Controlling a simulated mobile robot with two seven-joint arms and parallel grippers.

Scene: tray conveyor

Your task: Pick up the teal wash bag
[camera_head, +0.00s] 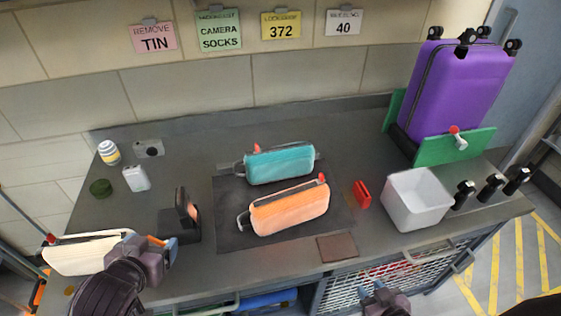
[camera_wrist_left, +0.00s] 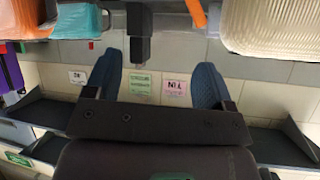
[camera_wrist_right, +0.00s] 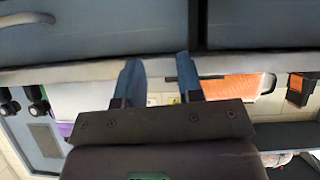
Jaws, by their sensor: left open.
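The teal wash bag (camera_head: 280,164) lies on the dark mat (camera_head: 232,240) in the middle of the counter, behind an orange bag (camera_head: 290,207). Part of the teal bag also shows at the top of the left wrist view (camera_wrist_left: 80,20). My left gripper (camera_head: 167,246) is at the counter's front left, beside a cream bag (camera_head: 80,256) and well away from the teal bag. Its fingers are apart and empty in the left wrist view (camera_wrist_left: 157,82). My right gripper (camera_head: 378,291) is low in front of the counter's front edge. Its fingers are apart with nothing between them (camera_wrist_right: 159,80).
A black stand (camera_head: 180,222) is between my left gripper and the mat. A red item (camera_head: 362,193) and a white bin (camera_head: 415,200) stand right of the mat. A purple suitcase (camera_head: 460,85) is at the back right. A striped jar (camera_head: 109,152) is at the back left.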

